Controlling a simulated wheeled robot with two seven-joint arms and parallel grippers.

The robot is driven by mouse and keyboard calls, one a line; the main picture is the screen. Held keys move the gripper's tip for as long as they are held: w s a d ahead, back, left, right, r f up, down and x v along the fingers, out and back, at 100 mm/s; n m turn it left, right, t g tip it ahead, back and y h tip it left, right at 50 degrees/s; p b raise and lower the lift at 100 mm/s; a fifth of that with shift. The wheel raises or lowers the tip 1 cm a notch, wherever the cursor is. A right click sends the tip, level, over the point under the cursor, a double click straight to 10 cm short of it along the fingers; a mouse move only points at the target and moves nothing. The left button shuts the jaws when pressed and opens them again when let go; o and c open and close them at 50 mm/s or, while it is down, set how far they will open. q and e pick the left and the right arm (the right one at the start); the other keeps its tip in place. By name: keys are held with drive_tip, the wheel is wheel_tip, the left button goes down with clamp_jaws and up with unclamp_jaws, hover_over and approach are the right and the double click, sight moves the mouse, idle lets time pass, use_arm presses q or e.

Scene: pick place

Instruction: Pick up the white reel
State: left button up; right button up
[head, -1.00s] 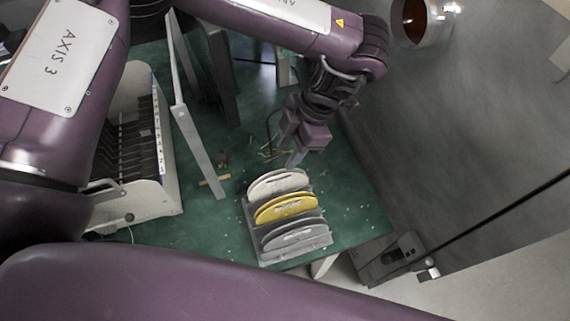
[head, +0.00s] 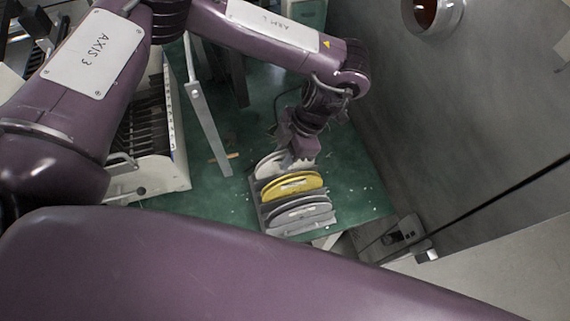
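The white reel (head: 267,167) stands on edge at the back of a grey rack (head: 327,219) on the green table. A yellow reel (head: 292,186) and a grey reel (head: 298,212) stand in front of it in the same rack. My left gripper (head: 290,161) points down at the white reel's upper right edge and covers part of it. Its fingertips are too small and hidden to tell whether they touch the reel or how far apart they are. My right gripper is out of view.
A white slotted holder (head: 160,178) stands to the left on the green table (head: 358,185). An upright metal bar (head: 207,130) rises between it and the rack. A grey wall panel (head: 440,120) borders the table on the right.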

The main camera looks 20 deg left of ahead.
use_arm(q)
clamp_jaws()
drive_tip(key=shift+r, duration=0.15)
